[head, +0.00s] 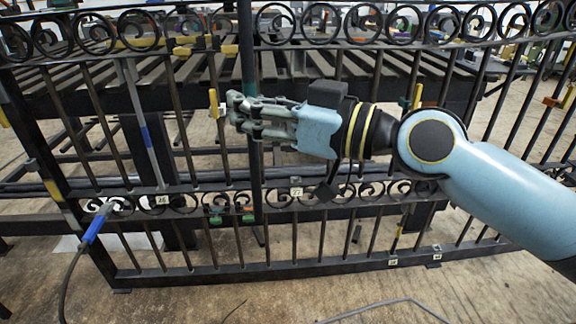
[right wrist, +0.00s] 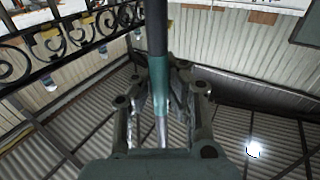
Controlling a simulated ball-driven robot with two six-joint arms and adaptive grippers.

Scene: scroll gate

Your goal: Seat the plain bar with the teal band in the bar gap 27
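The plain dark bar with the teal band (head: 248,70) stands close to upright at the gate. In the right wrist view its teal band (right wrist: 170,76) lies between my finger linkages. My right gripper (head: 240,112) reaches in from the right and appears shut around the bar at the band. The bar runs down past the scroll rail to the left of the tag 27 (head: 296,191). My fingers partly cover it, and whether its lower end touches the gate is unclear. My left gripper is not in view.
The gate's upper scroll rail (head: 350,42) and lower scroll row surround the bar. Other bars stand on both sides, one with a blue band (head: 146,136). A tag 26 (head: 161,199) is at left. A blue-handled tool (head: 95,227) with a cable leans at the left. Slatted racks stand behind.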

